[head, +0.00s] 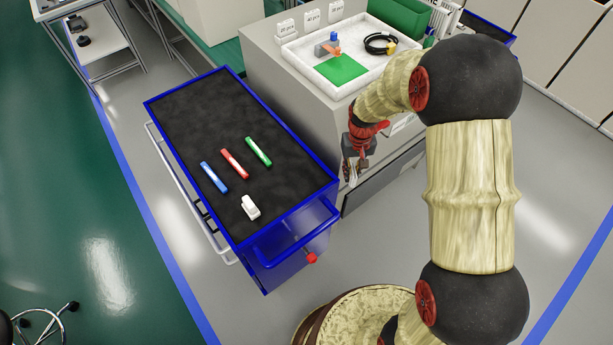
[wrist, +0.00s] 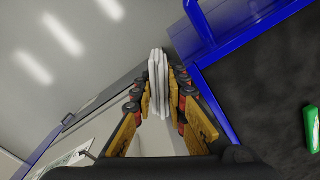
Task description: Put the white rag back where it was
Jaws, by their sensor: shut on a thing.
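My gripper (head: 356,168) hangs in front of the grey cabinet, to the right of the blue cart, in the head view. In the wrist view my gripper (wrist: 160,82) is shut on the white rag (wrist: 159,70), which shows as thin upright white layers between the fingers. In the head view the rag is small and mostly hidden by the fingers. The rag is held in the air, beside the cart's blue rim.
The blue cart (head: 165,102) has a black top bearing blue (head: 213,177), red (head: 235,164) and green (head: 258,152) markers and a small white object (head: 250,207). The grey cabinet (head: 268,62) carries a white tray (head: 299,56) with a green pad and a coiled black cable.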

